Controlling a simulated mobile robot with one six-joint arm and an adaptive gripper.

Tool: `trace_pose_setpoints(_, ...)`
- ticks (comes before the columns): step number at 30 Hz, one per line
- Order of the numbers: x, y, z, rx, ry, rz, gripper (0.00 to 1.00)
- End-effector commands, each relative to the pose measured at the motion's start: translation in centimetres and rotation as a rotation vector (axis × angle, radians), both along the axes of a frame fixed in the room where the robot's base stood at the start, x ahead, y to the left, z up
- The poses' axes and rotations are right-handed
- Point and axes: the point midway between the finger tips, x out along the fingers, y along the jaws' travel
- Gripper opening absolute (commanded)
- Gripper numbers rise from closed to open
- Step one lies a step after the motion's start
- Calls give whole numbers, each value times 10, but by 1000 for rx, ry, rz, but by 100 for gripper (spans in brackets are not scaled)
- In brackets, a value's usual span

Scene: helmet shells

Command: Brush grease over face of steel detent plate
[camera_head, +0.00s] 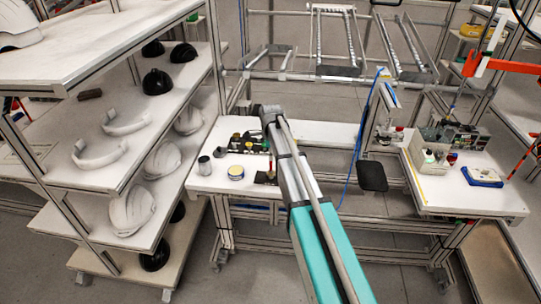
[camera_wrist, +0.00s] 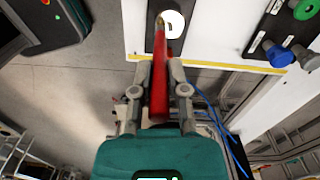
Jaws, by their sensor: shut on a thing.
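My gripper (camera_wrist: 159,72) is shut on a red-handled brush (camera_wrist: 159,85) in the wrist view. The brush's tip points to the top of the picture and overlaps the left edge of a bright round plate (camera_wrist: 176,25), likely the steel detent plate. I cannot tell whether the tip touches it. The plate lies on a dark mat (camera_wrist: 188,48) on the white bench. In the head view the mat (camera_head: 264,179) shows near the bench's front edge, with the red handle (camera_head: 270,163) above it. My arm hides most of the gripper there. The grease container cannot be told for certain.
A tin with a yellow rim (camera_head: 236,172) and a grey can (camera_head: 204,166) stand left of the mat. Dark parts crowd behind. A block with coloured knobs (camera_wrist: 290,30) is at the wrist view's right. Shelves (camera_head: 130,140) of helmet shells stand left.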

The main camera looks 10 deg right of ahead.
Motion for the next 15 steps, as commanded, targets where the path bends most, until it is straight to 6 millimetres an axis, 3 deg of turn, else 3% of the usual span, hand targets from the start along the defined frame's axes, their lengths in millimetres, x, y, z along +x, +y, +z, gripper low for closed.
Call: trace_pose_setpoints(15, 0, 0, 23, 0, 0, 0, 0)
